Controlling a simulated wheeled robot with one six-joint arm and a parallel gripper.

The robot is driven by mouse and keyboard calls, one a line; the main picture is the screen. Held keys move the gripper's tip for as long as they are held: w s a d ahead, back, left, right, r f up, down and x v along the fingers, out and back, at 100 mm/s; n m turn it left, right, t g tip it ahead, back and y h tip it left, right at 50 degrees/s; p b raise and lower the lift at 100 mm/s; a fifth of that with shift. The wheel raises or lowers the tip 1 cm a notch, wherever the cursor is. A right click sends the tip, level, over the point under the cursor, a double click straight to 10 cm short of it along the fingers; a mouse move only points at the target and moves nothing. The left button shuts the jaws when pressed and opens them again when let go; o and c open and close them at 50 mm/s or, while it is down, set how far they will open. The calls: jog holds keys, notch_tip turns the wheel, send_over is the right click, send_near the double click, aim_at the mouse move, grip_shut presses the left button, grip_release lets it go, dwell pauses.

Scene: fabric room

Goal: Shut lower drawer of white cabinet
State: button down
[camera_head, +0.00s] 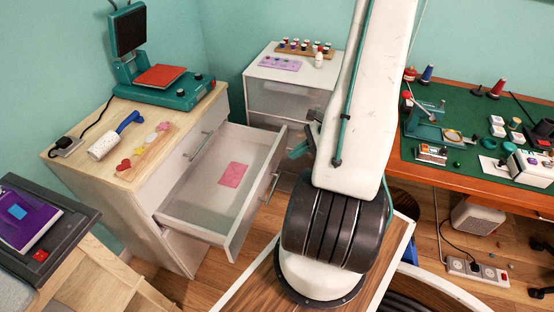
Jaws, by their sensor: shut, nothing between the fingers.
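The white cabinet (165,235) with a pale wooden top stands at the left. Its lower drawer (215,232) is pulled far out to the right, below a shut upper drawer front with a handle (200,145). A pink card (233,174) lies inside the open drawer. The drawer's own handle (271,188) shows on its front. My gripper (300,149) is shut and empty, partly hidden by my arm. It appears just right of the drawer front's far end; I cannot tell whether they touch.
A heat press (160,85), lint roller (108,142) and felt shapes lie on the cabinet top. A smaller pale cabinet (283,98) stands behind. A green-topped workbench (460,125) is at right, a machine with a purple item (25,225) at lower left.

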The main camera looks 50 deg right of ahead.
jog(key=d+f+m+t+h, duration=0.1)
jog(key=d+f+m+h, duration=0.1)
jog(key=d+f+m, duration=0.3)
jog(key=h, duration=0.2)
send_near(271, 163)
jog(key=shift+m, duration=0.4)
jog(key=x, duration=0.4)
jog(key=shift+s+a+f, duration=0.15)
jog(key=shift+a+f, duration=0.05)
jog(key=shift+f, duration=0.25)
jog(key=shift+w+a, duration=0.2)
jog(key=shift+w, duration=0.4)
